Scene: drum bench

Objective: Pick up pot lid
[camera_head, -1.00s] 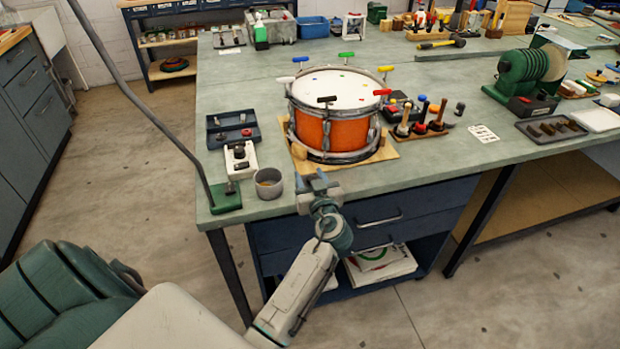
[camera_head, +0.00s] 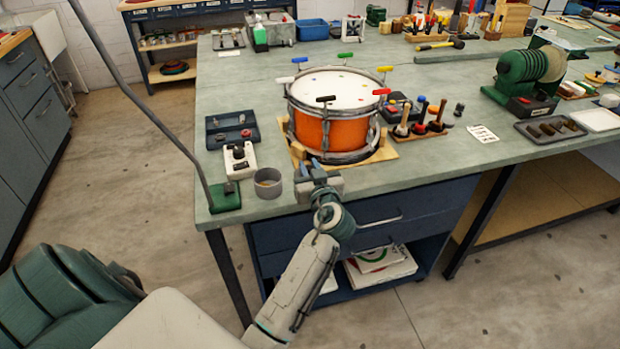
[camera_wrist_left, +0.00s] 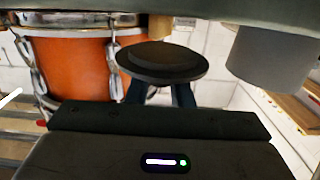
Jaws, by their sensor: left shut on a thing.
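My left gripper (camera_head: 318,180) is at the front edge of the bench, in front of the drum and to the right of the small grey pot. In the left wrist view, which looks upside down, its dark fingers are shut on the pot lid (camera_wrist_left: 162,62), a dark round disc with a stepped face. In the head view I cannot make out the lid, which is hidden by the gripper. The open grey pot (camera_head: 268,184) stands upright on the bench. It also shows in the left wrist view (camera_wrist_left: 272,62). My right gripper is not in view.
The orange drum (camera_head: 322,133) sits on a wooden board (camera_head: 384,154) just behind my gripper. A white device (camera_head: 240,158), a dark tray (camera_head: 232,131) and a lamp's green base (camera_head: 225,197) are to the left. The bench front to the right of my gripper is clear.

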